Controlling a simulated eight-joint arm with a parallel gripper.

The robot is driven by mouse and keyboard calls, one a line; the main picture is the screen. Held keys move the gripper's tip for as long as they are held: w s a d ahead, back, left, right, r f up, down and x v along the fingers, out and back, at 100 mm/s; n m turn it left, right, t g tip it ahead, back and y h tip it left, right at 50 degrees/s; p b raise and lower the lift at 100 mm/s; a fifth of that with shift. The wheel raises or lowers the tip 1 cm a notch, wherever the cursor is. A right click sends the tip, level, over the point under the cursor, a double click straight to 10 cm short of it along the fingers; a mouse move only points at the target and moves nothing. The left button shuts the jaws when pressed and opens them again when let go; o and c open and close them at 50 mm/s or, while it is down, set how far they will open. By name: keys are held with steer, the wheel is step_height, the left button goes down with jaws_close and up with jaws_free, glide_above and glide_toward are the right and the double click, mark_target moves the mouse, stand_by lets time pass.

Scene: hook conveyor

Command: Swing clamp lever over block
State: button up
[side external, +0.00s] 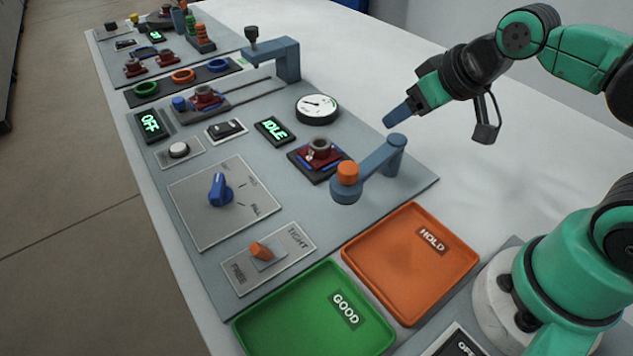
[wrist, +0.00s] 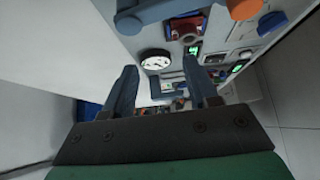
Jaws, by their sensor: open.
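The clamp lever (side external: 374,161) is a blue-grey arm running from an upright pivot post (side external: 396,144) to an orange knob (side external: 347,172). It lies beside the block, on its lower-right side, not across its top. The dark red block (side external: 319,158) has a round collar and sits in a dark fixture. My gripper (side external: 393,117) is open and empty, above and behind the pivot post in the side view. In the wrist view the lever (wrist: 158,13), orange knob (wrist: 243,8) and red block (wrist: 184,29) show at the top, beyond the open fingers (wrist: 161,68).
A round gauge (side external: 317,108) and IDLE display (side external: 275,131) stand behind the block. A blue-grey bracket (side external: 285,58) rises farther back. The orange HOLD tray (side external: 385,257) and green GOOD tray (side external: 290,335) are empty in front. White table right of the panel is clear.

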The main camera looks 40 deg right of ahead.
steer(key=shift+o, duration=1.3)
steer(key=shift+a, duration=0.2)
steer(key=g, duration=0.7)
glide_above(350, 168)
steer(key=shift+d+f+m, duration=0.2)
steer(key=shift+d+m, duration=0.15)
steer(key=shift+m, duration=0.05)
steer(key=shift+a+f, duration=0.1)
steer(key=shift+a, duration=0.2)
steer(key=shift+a+f, duration=0.1)
steer(key=shift+f, duration=2.75)
jaws_close()
